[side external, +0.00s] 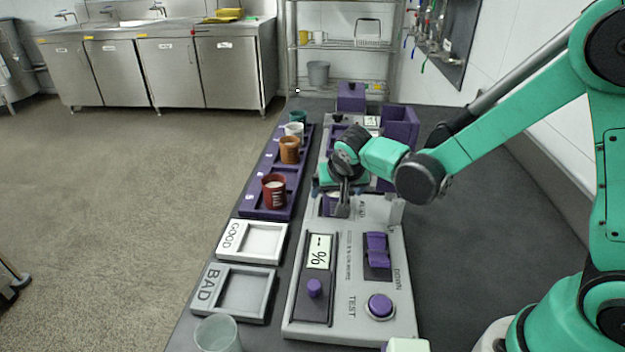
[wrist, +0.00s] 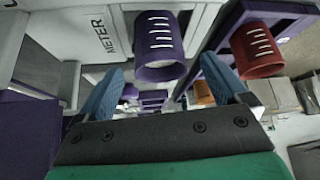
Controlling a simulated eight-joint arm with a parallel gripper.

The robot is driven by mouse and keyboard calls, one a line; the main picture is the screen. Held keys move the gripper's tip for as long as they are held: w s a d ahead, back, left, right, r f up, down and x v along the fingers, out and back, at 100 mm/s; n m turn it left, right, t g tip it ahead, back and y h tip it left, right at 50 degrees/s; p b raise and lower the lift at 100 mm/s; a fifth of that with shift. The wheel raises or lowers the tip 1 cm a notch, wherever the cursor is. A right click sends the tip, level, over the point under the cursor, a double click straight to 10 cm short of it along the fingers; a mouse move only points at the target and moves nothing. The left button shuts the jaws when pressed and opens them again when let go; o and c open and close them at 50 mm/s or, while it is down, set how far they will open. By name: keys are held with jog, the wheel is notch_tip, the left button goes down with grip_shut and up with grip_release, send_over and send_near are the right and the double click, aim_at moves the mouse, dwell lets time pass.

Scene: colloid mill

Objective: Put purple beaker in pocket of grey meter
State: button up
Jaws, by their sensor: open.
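The purple beaker (wrist: 158,38) with white marks and a pale filling shows in the wrist view, next to the METER lettering. In the side view a purple patch, probably the beaker (side external: 328,206), is mostly hidden by my gripper at the far end of the grey meter (side external: 338,270). My gripper (side external: 343,207) is open, and its blue fingertips are apart in the wrist view (wrist: 163,82). The beaker shows beyond the gap between them, and no grip on it is visible. It appears to stand at the meter's pocket, but the pocket's walls are hidden, so its seating is unclear.
A purple rack (side external: 256,203) holds a red beaker (side external: 274,192), an orange beaker (side external: 289,150) and others. GOOD (side external: 226,240) and BAD (side external: 211,290) trays lie left of the meter. A clear glass (side external: 218,335) stands in front. The dark bench right of the meter is clear.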

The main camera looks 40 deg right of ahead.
jog(key=v, duration=0.9)
